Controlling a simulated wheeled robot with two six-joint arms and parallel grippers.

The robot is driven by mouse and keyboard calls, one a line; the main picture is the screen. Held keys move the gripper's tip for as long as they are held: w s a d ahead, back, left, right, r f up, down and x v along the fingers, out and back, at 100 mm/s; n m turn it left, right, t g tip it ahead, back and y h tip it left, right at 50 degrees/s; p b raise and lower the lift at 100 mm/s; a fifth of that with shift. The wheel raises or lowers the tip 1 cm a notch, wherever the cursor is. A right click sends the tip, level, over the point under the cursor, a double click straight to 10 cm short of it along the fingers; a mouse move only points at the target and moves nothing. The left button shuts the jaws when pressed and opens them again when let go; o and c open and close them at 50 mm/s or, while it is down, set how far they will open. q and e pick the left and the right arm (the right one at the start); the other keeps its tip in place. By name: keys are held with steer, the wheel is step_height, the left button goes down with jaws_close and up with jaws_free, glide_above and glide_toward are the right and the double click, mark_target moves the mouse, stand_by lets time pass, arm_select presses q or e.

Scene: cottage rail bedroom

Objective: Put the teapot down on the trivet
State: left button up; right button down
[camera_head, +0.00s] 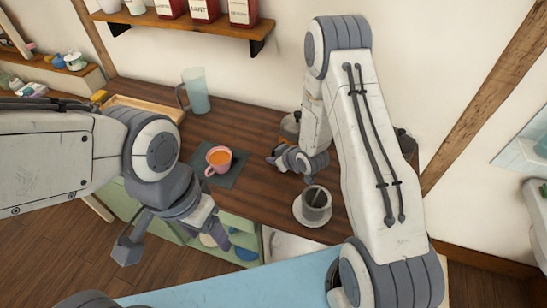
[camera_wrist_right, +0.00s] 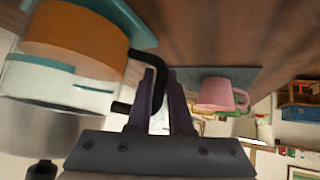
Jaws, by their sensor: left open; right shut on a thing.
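The teapot (camera_wrist_right: 65,50) fills the left of the right wrist view, with an orange-brown band, a white band and a black handle (camera_wrist_right: 133,75). My right gripper (camera_wrist_right: 165,85) is shut on that handle. A teal flat edge (camera_wrist_right: 130,20) shows between the pot and the wooden top; I cannot tell whether it is the trivet or whether the pot touches it. In the head view the teapot (camera_head: 290,124) is mostly hidden behind my right arm, just beyond the right gripper (camera_head: 271,156). My left gripper (camera_head: 172,247) is open and empty, in front of the counter.
A pink mug (camera_head: 218,158) with orange drink stands on a dark mat (camera_head: 232,177) left of the right gripper. A glass pitcher (camera_head: 196,92) and a wooden tray (camera_head: 150,105) are farther back. Bare counter lies between.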

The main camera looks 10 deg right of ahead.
steer(key=shift+w+f+b, duration=0.1)
steer(key=shift+f+b, duration=0.1)
steer(key=shift+b, duration=0.15)
stand_by(0.5)
steer(key=c, duration=0.8)
jaws_free()
steer(key=shift+o, duration=0.2)
steer(key=shift+f, duration=0.15)
steer(key=b+v, duration=0.1)
steer(key=v, duration=0.9)
steer(key=shift+r, duration=0.2)
steer(key=shift+d, duration=0.1)
